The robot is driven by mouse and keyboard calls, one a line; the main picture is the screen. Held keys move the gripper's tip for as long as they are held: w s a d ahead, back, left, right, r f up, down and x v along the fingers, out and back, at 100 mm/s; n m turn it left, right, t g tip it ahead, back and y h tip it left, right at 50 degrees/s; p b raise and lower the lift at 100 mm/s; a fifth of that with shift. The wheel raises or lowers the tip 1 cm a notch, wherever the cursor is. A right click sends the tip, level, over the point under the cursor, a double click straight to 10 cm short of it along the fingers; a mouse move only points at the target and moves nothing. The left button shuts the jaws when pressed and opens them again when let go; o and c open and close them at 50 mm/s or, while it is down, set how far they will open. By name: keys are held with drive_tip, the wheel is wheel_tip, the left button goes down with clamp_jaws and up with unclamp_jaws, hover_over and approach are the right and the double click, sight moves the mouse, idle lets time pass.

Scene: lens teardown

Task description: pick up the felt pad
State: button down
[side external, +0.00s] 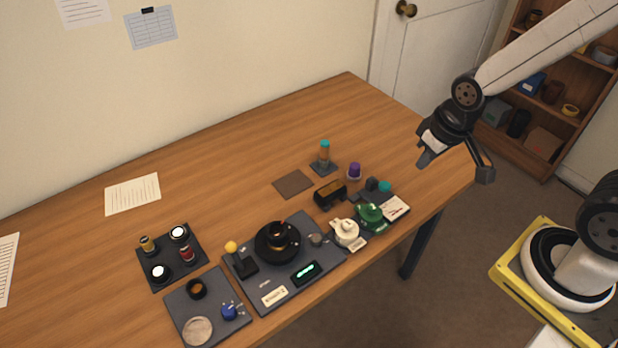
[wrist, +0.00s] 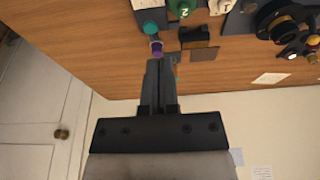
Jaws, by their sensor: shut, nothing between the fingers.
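A flat brown square (side external: 293,184), which looks like the felt pad, lies on the bare wood of the table behind the row of devices. It also shows in the wrist view (wrist: 205,54), right of my fingertips and partly below a dark block. My gripper (side external: 424,160) is raised over the right end of the table, well to the right of the pad and apart from it. In the wrist view my gripper (wrist: 162,64) has its fingers together with nothing between them.
A bottle with a teal cap (side external: 324,157) stands just right of the pad, and a purple-topped item (side external: 354,171) is beyond it. A dark brown block (side external: 331,194) sits close in front. Devices and trays line the front edge.

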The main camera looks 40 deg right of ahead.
drive_tip(key=shift+c, duration=1.2)
unclamp_jaws()
drive_tip(key=shift+w, duration=0.1)
drive_tip(key=n+g, duration=0.3)
drive_tip(key=n, duration=1.4)
hover_over(355, 165)
drive_tip(key=f, duration=1.1)
drive_tip(key=shift+s, duration=0.2)
drive_tip(key=shift+w+d+f+n, duration=0.1)
drive_tip(key=shift+w+f+n, duration=0.15)
drive_tip(key=shift+f+n, duration=0.2)
drive_tip(key=shift+f, duration=1.25)
drive_tip(key=shift+f, duration=0.15)
drive_tip(key=shift+f, duration=2.5)
